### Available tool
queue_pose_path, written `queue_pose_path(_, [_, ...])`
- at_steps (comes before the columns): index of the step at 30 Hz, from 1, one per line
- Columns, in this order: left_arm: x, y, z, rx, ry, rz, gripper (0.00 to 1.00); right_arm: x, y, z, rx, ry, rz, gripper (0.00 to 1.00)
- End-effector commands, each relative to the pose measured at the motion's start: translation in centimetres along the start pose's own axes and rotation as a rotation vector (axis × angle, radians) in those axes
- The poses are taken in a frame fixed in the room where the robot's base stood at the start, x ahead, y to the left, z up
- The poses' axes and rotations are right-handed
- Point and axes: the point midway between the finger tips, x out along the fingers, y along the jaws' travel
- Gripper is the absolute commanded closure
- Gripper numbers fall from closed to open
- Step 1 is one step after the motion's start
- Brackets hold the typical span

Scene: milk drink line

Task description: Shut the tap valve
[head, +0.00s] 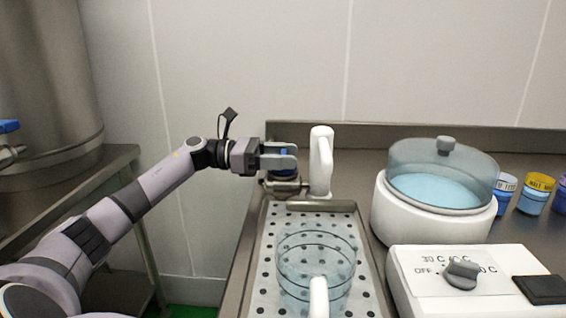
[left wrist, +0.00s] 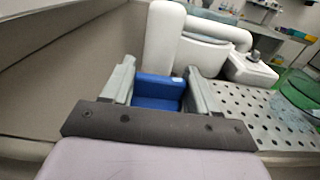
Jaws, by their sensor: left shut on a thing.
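The tap is a white upright post (head: 321,160) at the back of the drip tray, with a metal valve body (head: 284,186) at its left side. The valve has a blue handle (left wrist: 158,90), seen between my fingers in the left wrist view. My left gripper (head: 283,158) reaches in from the left and is shut on the blue handle. In the head view its fingers hide most of the handle. It also shows in the left wrist view (left wrist: 160,88). My right gripper is not in view.
A clear glass jug (head: 316,262) with a white handle stands on the perforated drip tray (head: 268,275). To the right are a lidded white pot (head: 432,205), a control box with a knob (head: 462,272) and small jars (head: 534,195). A wall stands behind.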

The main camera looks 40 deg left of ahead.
Motion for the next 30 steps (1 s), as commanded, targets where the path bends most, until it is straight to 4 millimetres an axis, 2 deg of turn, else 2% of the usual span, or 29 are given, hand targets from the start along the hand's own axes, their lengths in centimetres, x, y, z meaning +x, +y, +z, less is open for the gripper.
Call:
queue_pose_path(15, [0.0, 0.1, 0.3, 0.002, -0.007, -0.011, 0.71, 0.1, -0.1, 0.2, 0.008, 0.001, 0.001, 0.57])
queue_pose_path(16, [0.0, 0.1, 0.3, 0.002, -0.007, -0.011, 0.38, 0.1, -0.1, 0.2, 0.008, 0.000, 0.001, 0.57])
queue_pose_path(17, [0.0, 0.1, 0.3, 0.002, -0.007, -0.011, 0.35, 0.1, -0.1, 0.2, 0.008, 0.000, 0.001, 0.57])
queue_pose_path(26, [-0.2, 0.0, 0.1, 0.001, -0.003, -0.011, 0.35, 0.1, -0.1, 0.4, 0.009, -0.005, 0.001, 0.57])
queue_pose_path(30, [-1.5, 0.1, -0.1, -0.001, -0.001, -0.010, 0.35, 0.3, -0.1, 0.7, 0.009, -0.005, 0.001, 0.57])
